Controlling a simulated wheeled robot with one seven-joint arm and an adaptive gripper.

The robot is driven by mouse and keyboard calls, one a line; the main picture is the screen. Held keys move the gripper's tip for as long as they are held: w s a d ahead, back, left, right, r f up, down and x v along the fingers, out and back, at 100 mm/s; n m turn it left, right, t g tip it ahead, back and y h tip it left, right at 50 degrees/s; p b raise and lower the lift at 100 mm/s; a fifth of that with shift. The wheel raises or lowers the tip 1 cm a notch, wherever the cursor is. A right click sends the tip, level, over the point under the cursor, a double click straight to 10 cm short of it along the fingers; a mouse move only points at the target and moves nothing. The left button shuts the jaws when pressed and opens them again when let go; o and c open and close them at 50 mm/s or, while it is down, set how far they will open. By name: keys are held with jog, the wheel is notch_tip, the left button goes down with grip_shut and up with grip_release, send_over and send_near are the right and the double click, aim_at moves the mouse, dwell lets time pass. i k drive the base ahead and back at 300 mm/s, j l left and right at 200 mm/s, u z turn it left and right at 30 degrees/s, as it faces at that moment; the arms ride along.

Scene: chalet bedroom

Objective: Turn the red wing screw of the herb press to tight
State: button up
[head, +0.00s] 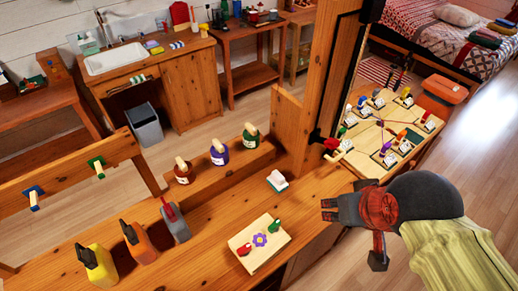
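The herb press (271,240) is a light wooden block with a purple flower on top. It lies on the wooden workbench (205,262). Its red wing screw (244,249) is at the left corner of the top, and a green wing screw (275,225) is at the far right corner. The screw's exact angle is too small to tell. My gripper (351,236) is to the right of the press, apart from it. Its two dark fingers are spread, one reaching left and one pointing down. Nothing shows between them.
Yellow, orange and grey jugs (138,242) stand left of the press. Several pump bottles (219,152) stand behind it on a ledge. A small white-topped block (277,181) is near the press. A wooden post (312,90) and a board of small parts (384,133) are behind my gripper.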

aim_at(244, 251)
jog(key=u, duration=1.1)
